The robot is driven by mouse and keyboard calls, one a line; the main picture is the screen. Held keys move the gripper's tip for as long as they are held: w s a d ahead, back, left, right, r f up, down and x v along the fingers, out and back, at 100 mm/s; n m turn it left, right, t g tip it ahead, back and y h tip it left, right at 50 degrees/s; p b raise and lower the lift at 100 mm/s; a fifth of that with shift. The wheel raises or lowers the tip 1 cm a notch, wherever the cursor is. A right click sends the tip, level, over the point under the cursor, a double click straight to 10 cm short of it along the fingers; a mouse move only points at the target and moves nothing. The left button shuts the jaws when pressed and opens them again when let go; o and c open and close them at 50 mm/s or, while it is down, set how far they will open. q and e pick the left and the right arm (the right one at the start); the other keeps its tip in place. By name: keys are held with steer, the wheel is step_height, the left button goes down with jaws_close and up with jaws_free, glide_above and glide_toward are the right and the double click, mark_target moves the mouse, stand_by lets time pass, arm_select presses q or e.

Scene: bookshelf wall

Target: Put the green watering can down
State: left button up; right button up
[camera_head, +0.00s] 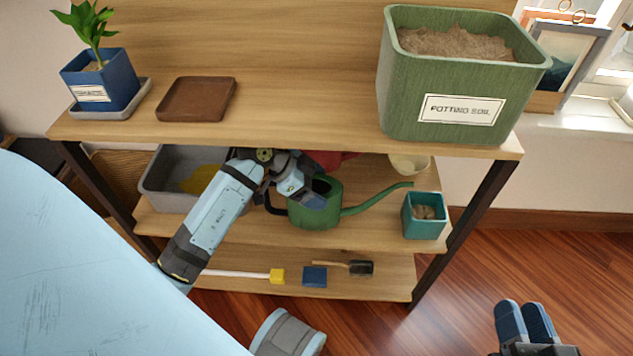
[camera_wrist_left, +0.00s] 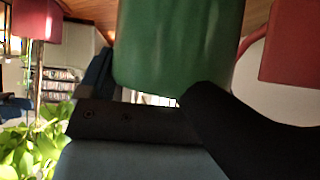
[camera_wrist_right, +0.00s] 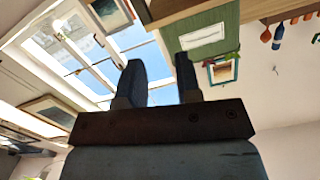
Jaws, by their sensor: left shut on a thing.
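The green watering can (camera_head: 318,207) is upright at the middle shelf (camera_head: 375,233), its long spout pointing right and up. Whether its base touches the shelf I cannot tell. My left gripper (camera_head: 293,198) is shut on the can at its left and upper side, hiding part of its top and handle. In the left wrist view the can's green body (camera_wrist_left: 178,45) fills the upper middle, close to the fingers. My right gripper (camera_head: 525,322) is low at the right, away from the shelves. In the right wrist view its fingers (camera_wrist_right: 160,85) are apart and empty.
A grey bin (camera_head: 160,182) stands left of the can, a teal pot (camera_head: 425,222) right, and a pale bowl (camera_head: 408,165) behind. The top board (camera_head: 300,110) overhangs, carrying a green soil bin (camera_head: 425,115), brown tray (camera_head: 197,100) and blue planter (camera_head: 118,82). Brushes lie on the lower shelf.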

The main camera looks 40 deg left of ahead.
arm_select(q)
steer(key=shift+w+a+f+b, duration=0.1)
steer(key=shift+w+a+b, duration=0.25)
steer(key=shift+w, duration=0.25)
steer(key=shift+w+a+b, duration=0.25)
steer(key=shift+w+a, duration=0.1)
steer(key=shift+w, duration=0.25)
steer(key=shift+f+b, duration=0.45)
steer(key=shift+f, duration=0.2)
steer(key=shift+s, duration=0.1)
arm_select(e)
steer(key=shift+w+d+f+n, duration=0.25)
steer(key=shift+w+f+n, duration=0.2)
steer(key=shift+n, duration=0.15)
steer(key=shift+r, duration=0.1)
arm_select(q)
steer(key=o, duration=0.8)
steer(key=shift+f, duration=0.15)
arm_select(e)
steer(key=shift+s+f, duration=0.1)
steer(key=shift+f, duration=0.15)
steer(key=shift+a+f, duration=0.1)
